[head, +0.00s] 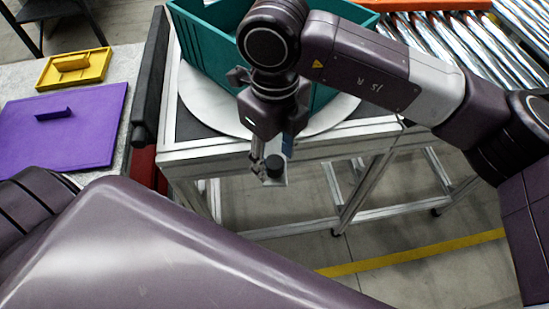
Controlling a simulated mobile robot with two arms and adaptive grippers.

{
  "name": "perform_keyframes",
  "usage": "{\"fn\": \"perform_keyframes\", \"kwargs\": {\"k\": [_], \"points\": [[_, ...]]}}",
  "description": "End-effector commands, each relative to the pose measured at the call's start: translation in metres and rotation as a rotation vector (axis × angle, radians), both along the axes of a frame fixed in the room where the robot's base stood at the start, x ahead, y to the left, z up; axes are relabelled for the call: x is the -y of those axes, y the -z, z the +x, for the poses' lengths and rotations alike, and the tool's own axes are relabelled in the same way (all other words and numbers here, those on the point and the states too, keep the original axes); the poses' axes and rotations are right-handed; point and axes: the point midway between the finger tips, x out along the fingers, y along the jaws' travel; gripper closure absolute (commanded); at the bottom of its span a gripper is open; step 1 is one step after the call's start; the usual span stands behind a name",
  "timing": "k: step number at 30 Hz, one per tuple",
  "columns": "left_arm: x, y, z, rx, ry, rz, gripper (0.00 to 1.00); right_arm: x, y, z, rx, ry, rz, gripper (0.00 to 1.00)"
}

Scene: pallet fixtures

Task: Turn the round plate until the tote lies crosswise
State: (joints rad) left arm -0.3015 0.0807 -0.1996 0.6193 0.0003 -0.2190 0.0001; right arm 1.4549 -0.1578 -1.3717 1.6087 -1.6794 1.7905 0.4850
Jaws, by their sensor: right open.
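A teal tote (205,48) sits on a pale round plate (200,103) on a metal-framed table (185,128). My right arm crosses in front of the tote and hides part of it and of the plate. My right gripper (271,172) points down at the front edge of the plate and table. It is open, and I see nothing held in it. I cannot tell whether it touches the plate or the tote. My left gripper is not in view.
A roller conveyor (450,45) runs behind on the right. At left, a grey surface holds a purple panel with a handle (75,135) and a yellow one (85,72). A dark upright bar (152,85) stands left of the table. Floor in front is clear, with a yellow line (420,253).

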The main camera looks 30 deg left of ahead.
Motion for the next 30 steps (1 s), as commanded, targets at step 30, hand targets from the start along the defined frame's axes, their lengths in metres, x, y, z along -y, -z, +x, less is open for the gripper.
{"fn": "perform_keyframes", "kwargs": {"k": [30], "points": [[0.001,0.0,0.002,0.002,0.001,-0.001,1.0,-0.003,-0.103,-0.003,-0.016,-0.004,0.015,0.67]]}}
